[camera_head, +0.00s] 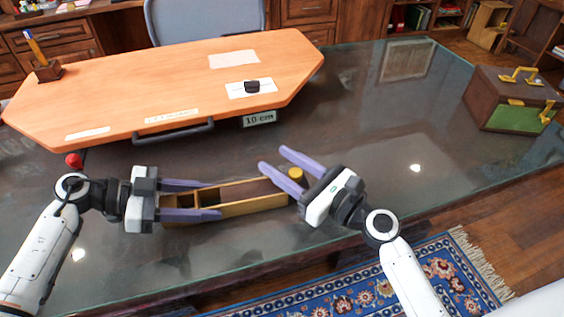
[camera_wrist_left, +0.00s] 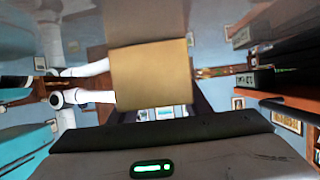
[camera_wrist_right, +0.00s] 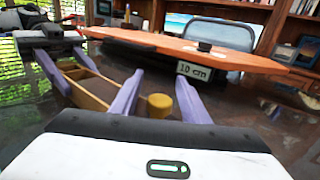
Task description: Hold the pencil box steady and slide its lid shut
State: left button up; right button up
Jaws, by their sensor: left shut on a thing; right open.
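The long, narrow wooden pencil box (camera_head: 245,207) lies on the dark glass tabletop. Open compartments show inside it, and also in the right wrist view (camera_wrist_right: 90,88). My left gripper (camera_head: 210,199) is shut on the box's left part, one finger along each long side. A plain tan face of the box (camera_wrist_left: 152,75) fills the middle of the left wrist view. A round yellow knob (camera_head: 295,173) is at the box's right end; my right gripper (camera_head: 272,157) is open around it. The knob (camera_wrist_right: 160,105) stands between the two fingers, apart from both. The lid's outline is partly hidden by the right gripper.
An orange board (camera_head: 180,85) with a black handle and paper labels lies behind the box, with a "10 cm" sign (camera_head: 258,118) at its edge. A red ball (camera_head: 74,160) is near my left arm. A brown-green chest (camera_head: 505,100) stands far right. Glass right of centre is clear.

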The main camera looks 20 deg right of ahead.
grip_shut()
pick_arm(q)
jog(key=shift+d, duration=0.1)
pick_arm(e)
jog(key=shift+w+a, duration=0.15)
jog(key=shift+a, duration=2.45)
grip_release()
jog(key=shift+d, duration=0.1)
jog(key=v, duration=1.2)
